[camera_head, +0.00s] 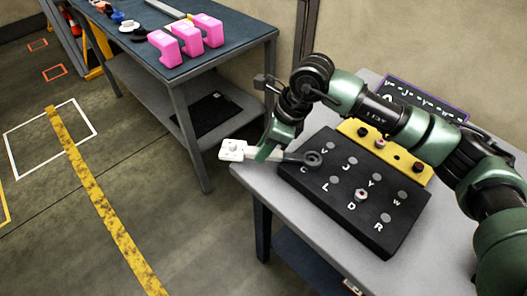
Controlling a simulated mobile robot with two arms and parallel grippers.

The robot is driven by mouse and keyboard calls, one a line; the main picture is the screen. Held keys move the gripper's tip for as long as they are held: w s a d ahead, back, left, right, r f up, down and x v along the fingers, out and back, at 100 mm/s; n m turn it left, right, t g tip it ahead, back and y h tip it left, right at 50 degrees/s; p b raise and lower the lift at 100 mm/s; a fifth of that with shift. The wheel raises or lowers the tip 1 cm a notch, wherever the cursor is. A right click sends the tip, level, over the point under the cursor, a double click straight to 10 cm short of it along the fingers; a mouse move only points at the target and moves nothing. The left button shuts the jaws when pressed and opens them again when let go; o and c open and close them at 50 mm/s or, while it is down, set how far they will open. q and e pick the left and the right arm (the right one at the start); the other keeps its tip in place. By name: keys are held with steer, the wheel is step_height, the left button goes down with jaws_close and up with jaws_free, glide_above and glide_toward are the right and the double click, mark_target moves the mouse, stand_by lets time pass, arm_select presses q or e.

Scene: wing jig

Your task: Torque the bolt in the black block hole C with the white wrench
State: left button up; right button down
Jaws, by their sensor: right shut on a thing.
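The white wrench has a white block-like end (233,150) and a dark ring end (313,158). My right gripper (268,148) is shut on its shaft near the white end. The black block (350,228) lies on the grey table, with lettered holes in two rows. A letter that looks like C is at its left corner, and the wrench ring sits over the area beside it. The ring and shaft hide that hole, so I cannot tell whether the ring is around a bolt. A red-topped bolt (361,195) stands in the hole by D. My left gripper is out of view.
A yellow block (400,160) with several dark-topped bolts lies behind the black block. A dark lettered panel (425,98) is behind it. A blue-topped table (215,62) at upper left holds pink blocks (187,40). The floor at left is open.

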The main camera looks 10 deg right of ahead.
steer(key=shift+w+r, duration=0.1)
steer(key=shift+w+d+m+t+b, duration=0.2)
steer(key=shift+w+m+t+b, duration=0.15)
steer(key=shift+w+m, duration=0.2)
steer(key=shift+m, duration=0.25)
steer(key=shift+b, duration=0.35)
